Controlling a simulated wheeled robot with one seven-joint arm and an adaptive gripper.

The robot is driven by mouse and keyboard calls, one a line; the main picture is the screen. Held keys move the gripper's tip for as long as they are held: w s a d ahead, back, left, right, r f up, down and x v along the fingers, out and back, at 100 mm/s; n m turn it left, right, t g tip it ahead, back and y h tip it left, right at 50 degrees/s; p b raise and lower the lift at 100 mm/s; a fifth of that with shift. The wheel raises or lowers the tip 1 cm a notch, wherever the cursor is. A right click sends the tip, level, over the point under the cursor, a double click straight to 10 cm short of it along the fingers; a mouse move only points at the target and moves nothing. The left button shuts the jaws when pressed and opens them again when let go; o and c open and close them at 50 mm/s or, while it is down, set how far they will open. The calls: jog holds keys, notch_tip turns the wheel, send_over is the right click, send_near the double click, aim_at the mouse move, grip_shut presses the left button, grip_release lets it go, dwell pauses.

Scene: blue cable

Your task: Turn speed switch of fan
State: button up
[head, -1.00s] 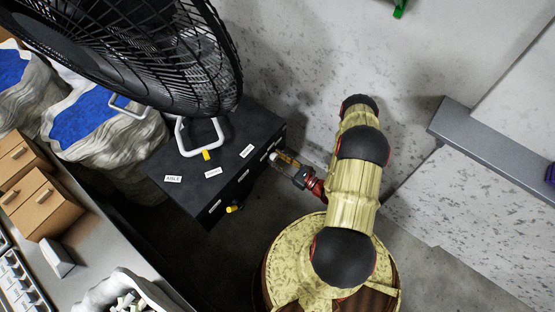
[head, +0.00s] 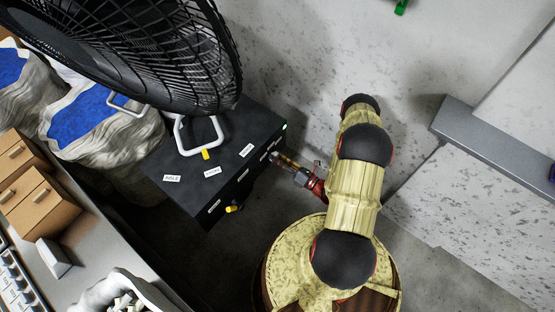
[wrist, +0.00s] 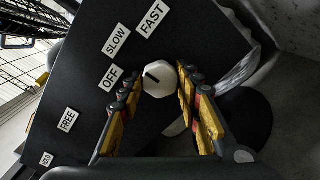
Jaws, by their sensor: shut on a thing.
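The fan (head: 150,60) has a black wire cage and a white bracket, and it stands on a black box (head: 215,160). In the wrist view the box face (wrist: 75,85) carries labels OFF (wrist: 110,77), SLOW (wrist: 117,40) and FAST (wrist: 151,19). The white speed knob (wrist: 160,80) has a black line, pointing left and slightly up, roughly toward OFF and SLOW. My gripper (wrist: 160,88) is shut on the knob, one finger on each side. In the head view my gripper (head: 284,162) reaches the box's right side, where the knob is hidden.
A wall stands behind my arm. Sacks with blue tops (head: 85,120) are left of the box. A desk with wooden drawers (head: 40,205) fills the lower left.

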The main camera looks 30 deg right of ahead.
jog(key=shift+m+b, duration=0.45)
jog(key=shift+m, duration=4.65)
jog(key=o, duration=1.2)
jog(key=v, duration=1.2)
